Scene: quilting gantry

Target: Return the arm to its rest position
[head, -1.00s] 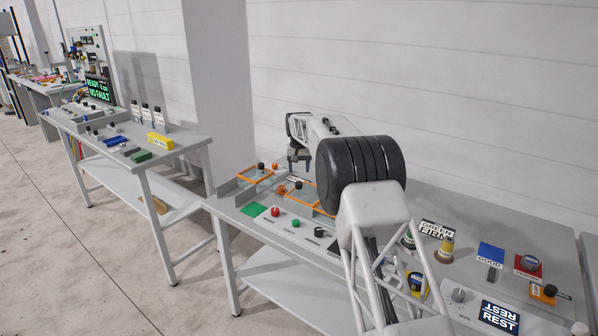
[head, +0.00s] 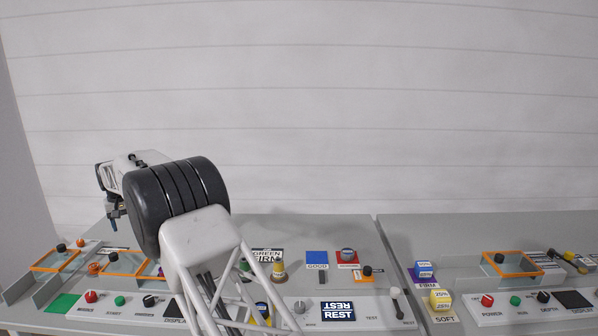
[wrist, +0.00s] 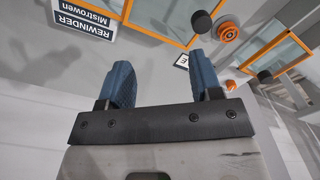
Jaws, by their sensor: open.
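My gripper (wrist: 160,85) shows in the wrist view with its two blue fingers apart and nothing between them. In the head view my gripper (head: 112,212) hangs at the left above the table, near the orange-framed panels, and my arm's dark joint hides part of the table. A dark sign reading REST (head: 338,310) lies on the front panel at the middle of the head view, well to the right of my gripper.
An orange-framed clear lid (head: 57,261) with a black knob is at the far left. A second table (head: 470,225) stands to the right, with small blocks (head: 440,299). The wall behind is bare.

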